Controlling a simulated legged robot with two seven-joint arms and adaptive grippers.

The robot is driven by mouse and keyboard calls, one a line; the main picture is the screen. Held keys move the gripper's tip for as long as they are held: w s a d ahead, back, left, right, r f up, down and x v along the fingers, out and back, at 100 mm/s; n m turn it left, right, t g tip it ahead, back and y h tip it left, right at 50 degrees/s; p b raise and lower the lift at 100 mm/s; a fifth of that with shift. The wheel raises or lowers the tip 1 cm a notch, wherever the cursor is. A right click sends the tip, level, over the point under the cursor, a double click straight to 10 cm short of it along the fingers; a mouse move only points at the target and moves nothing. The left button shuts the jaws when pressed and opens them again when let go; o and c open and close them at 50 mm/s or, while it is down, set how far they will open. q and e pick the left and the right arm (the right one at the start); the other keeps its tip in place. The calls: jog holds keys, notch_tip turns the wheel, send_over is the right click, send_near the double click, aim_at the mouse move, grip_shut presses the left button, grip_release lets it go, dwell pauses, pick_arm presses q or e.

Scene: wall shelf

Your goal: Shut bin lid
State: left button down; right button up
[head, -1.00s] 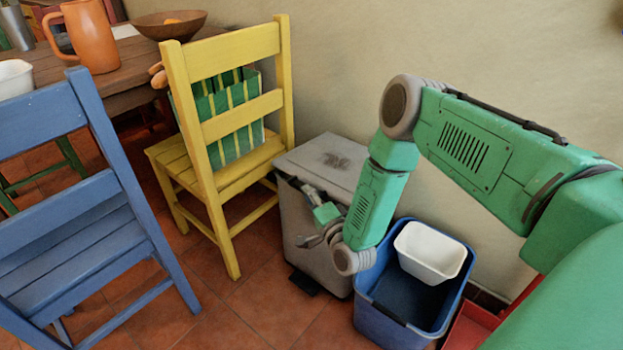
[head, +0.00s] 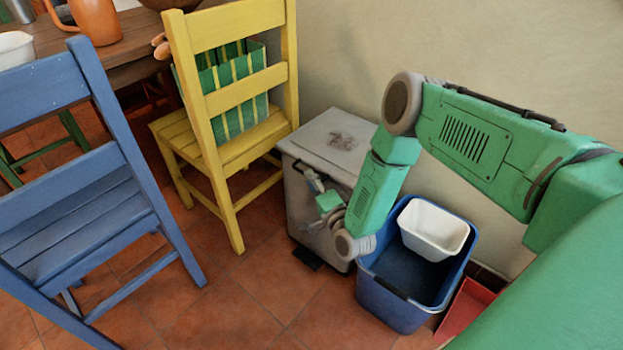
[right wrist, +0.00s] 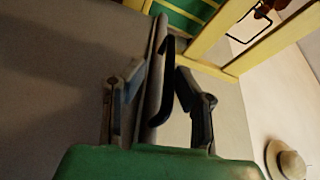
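The grey bin (head: 300,207) stands against the wall, with a dark pedal at its foot. Its lid (head: 325,132) looks down on the body in the head view; I cannot tell whether a small gap is left. A black handle (right wrist: 168,80) sticks out at the lid's front edge. My right gripper (head: 312,180) is at the bin's front, by this handle. In the right wrist view its fingers (right wrist: 160,75) are apart on either side of the handle; contact is unclear. My left gripper is not in view.
A blue tub (head: 395,306) with a white container (head: 433,228) in it stands right of the bin, beside a red tray (head: 470,306). A yellow chair (head: 235,160) is close on the left; a blue chair (head: 80,215) is farther left. Tiled floor (head: 250,290) is clear in front.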

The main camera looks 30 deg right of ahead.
dwell(0.3)
jog(key=s+a, duration=0.1)
jog(key=s, duration=1.1)
jog(key=shift+f, duration=0.45)
jog(key=shift+w+a, duration=0.1)
